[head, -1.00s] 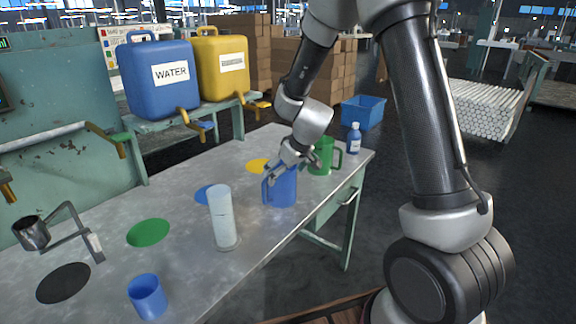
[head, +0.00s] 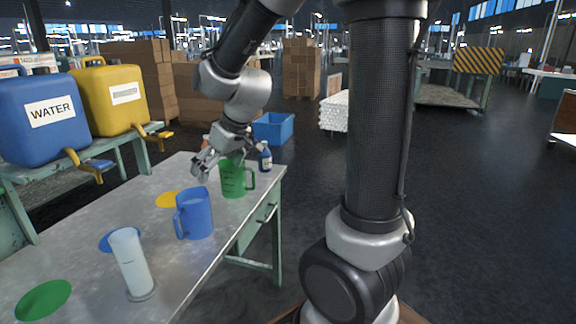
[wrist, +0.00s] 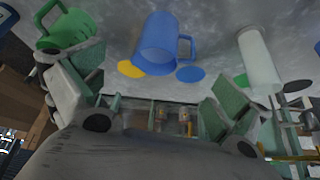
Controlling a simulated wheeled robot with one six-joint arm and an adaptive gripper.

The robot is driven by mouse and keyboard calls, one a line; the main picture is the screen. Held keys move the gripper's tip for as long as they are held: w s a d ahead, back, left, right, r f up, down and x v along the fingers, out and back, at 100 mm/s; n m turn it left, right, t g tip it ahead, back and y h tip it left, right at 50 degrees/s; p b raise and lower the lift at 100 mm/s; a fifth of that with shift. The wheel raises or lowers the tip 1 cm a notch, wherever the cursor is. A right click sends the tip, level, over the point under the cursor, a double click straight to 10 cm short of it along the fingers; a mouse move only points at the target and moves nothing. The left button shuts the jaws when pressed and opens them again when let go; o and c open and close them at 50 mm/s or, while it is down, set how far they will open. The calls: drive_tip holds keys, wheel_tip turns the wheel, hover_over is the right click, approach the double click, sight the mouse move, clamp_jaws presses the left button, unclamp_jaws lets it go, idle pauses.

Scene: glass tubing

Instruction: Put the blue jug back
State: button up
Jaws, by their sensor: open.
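The blue jug (head: 197,216) stands upright on the metal bench, with its handle on the left. It is beside the blue disc (head: 118,240), not on it. In the wrist view the jug (wrist: 158,40) lies beyond my fingertips, with the blue disc (wrist: 190,74) close by. My gripper (head: 207,163) is above and behind the jug, next to the green jug (head: 233,180). The wrist view shows my gripper (wrist: 150,95) with its fingers wide apart and nothing between them.
A clear cylinder (head: 130,265) stands in front of the blue jug. A yellow disc (head: 167,200) and a green disc (head: 43,300) lie on the bench. A blue bottle (head: 265,158) stands near the far right corner. WATER (head: 42,112) and yellow (head: 108,100) containers sit on a shelf at left.

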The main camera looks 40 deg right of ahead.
drive_tip(key=s+d+r+m+h, duration=0.1)
drive_tip(key=s+d, duration=0.4)
drive_tip(key=s, duration=0.6)
drive_tip(key=s+d+r+m+g+h, duration=0.1)
drive_tip(key=s+d+r+m, duration=0.2)
drive_tip(key=s, duration=0.9)
wheel_tip(320, 180, up, 3)
drive_tip(key=shift+s+d+f, duration=0.1)
drive_tip(key=shift+s+d, duration=0.1)
drive_tip(key=shift+d, duration=0.75)
